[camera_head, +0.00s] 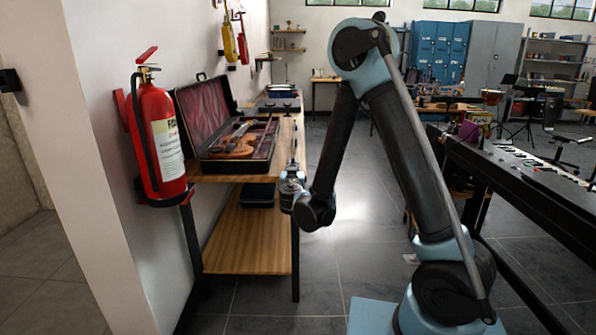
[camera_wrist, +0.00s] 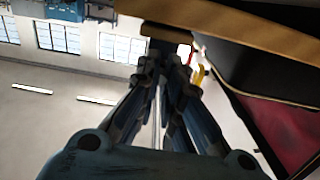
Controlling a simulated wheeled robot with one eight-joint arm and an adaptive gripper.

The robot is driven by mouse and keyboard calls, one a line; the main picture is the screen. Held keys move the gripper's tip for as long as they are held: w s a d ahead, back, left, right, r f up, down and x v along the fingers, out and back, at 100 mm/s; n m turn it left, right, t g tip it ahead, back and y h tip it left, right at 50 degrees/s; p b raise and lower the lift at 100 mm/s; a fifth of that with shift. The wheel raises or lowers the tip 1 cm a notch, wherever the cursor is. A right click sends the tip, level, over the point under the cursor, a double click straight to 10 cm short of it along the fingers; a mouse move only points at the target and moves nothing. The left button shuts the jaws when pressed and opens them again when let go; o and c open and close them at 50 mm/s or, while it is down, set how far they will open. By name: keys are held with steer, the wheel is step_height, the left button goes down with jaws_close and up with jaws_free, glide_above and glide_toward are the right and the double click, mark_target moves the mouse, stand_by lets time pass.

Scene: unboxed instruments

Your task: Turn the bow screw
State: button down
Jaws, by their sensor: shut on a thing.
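My gripper (camera_head: 294,160) is at the front right edge of the wooden bench, right of the open violin case. In the wrist view its two dark fingers (camera_wrist: 165,65) come together close under the bench edge. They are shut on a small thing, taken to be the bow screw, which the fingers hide. A thin pale line shows between the fingers; I cannot tell whether it is the bow or a gap. The violin (camera_head: 236,144) lies in the open case (camera_head: 240,166) with the dark red lining.
The bench (camera_head: 225,178) has a lower shelf (camera_head: 245,240) with a dark box (camera_head: 257,194). A fire extinguisher (camera_head: 158,135) hangs on the wall at left. A long dark table (camera_head: 520,185) stands at right. Bare floor lies between.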

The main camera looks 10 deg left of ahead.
steer(key=shift+n, duration=8.9)
steer(key=shift+f, duration=0.1)
steer(key=c, duration=1.7)
jaws_free()
steer(key=shift+o, duration=0.2)
